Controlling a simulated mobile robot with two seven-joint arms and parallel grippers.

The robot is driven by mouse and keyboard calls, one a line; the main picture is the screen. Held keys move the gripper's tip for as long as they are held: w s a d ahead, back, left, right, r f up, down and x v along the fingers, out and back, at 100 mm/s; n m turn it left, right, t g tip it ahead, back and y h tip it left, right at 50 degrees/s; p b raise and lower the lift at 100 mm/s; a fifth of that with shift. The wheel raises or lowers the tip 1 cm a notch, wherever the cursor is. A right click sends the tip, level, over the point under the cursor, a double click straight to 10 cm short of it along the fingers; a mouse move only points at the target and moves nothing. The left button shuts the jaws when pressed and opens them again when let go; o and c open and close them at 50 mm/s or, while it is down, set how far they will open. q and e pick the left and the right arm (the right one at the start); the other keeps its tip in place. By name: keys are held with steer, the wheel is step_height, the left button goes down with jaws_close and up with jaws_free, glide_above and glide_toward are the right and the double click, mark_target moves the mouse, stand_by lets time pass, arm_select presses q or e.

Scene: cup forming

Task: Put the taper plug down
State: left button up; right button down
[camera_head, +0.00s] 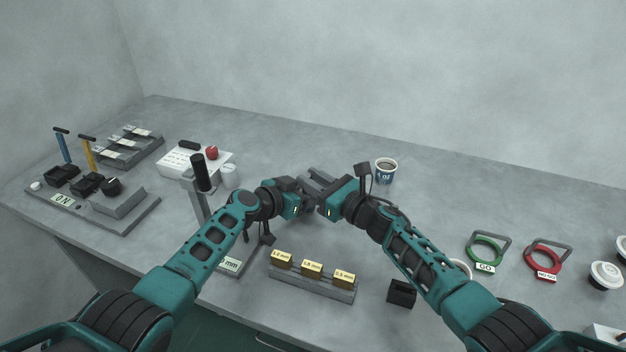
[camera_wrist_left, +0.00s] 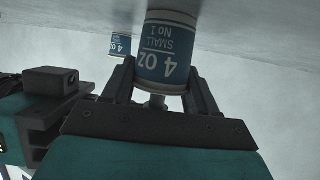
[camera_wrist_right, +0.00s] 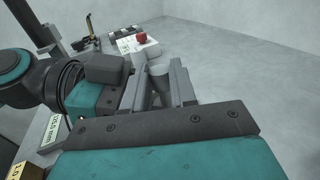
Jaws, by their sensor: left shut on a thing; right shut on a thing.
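In the right wrist view a grey round part (camera_wrist_right: 158,88) stands between the fingers of my right gripper (camera_wrist_right: 160,92).
A blue-banded cup (camera_head: 385,171) stands behind my right gripper. A block rack (camera_head: 312,284) lies in front. A vertical post stand (camera_head: 199,180) is close to my left arm. Green (camera_head: 487,250) and red (camera_head: 545,257) ring gauges lie right. The back centre-right is clear.

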steer(key=c, duration=1.2)
jaws_free()
arm_select(q)
steer(key=shift+r, duration=0.1)
arm_select(e)
steer(key=v, duration=1.2)
steer(key=shift+r, duration=0.1)
arm_select(q)
steer(key=o, duration=1.3)
steer(key=shift+c, duration=0.2)
steer(key=shift+a, duration=0.1)
